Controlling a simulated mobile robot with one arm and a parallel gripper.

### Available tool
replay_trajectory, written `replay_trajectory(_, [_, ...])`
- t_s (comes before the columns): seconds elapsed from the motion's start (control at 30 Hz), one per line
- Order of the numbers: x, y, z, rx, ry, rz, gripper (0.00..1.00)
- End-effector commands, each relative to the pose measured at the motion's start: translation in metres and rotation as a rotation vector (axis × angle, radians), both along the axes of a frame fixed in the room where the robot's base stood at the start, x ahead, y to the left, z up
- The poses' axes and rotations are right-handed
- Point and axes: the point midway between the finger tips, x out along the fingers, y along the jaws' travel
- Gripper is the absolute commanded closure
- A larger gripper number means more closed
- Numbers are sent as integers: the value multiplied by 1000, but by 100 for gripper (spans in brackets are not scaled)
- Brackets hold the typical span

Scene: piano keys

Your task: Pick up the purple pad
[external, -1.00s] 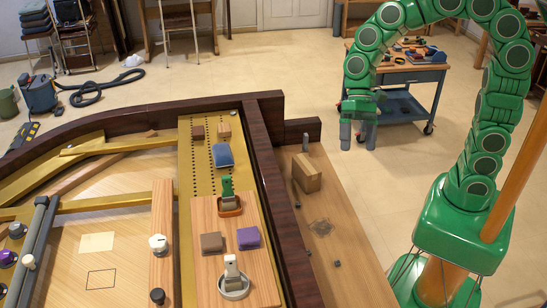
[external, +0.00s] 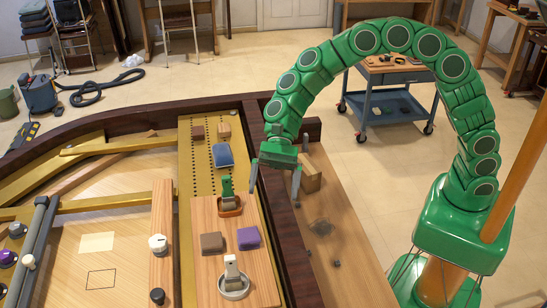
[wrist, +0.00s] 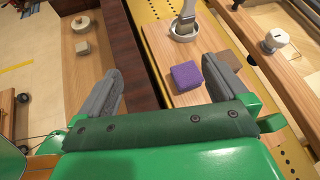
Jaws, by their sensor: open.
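The purple pad (external: 248,238) lies on a light wooden board (external: 262,284), to the right of a brown block (external: 211,243). In the wrist view the purple pad (wrist: 186,76) shows ahead of my gripper, between the two fingers and closer to the right one. My gripper (external: 273,184) is open and empty. It hangs above the dark wooden rim, up and to the right of the pad and apart from it. In the wrist view its grey fingers (wrist: 166,85) are spread wide.
A blue block (external: 223,156) lies further back. The dark wooden rim (external: 279,237) separates the board from a side shelf with a wooden block (external: 311,177).

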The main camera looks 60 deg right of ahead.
Motion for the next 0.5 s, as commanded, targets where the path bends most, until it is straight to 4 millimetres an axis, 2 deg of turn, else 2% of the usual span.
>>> replay_trajectory(0.1, [10,26,-13,11,76,-44,0])
replay_trajectory(0.2, [19,43,-21,20,124,-79,0])
replay_trajectory(0.3, [24,55,-26,26,160,-103,0])
replay_trajectory(0.5, [29,64,-33,28,193,-125,0])
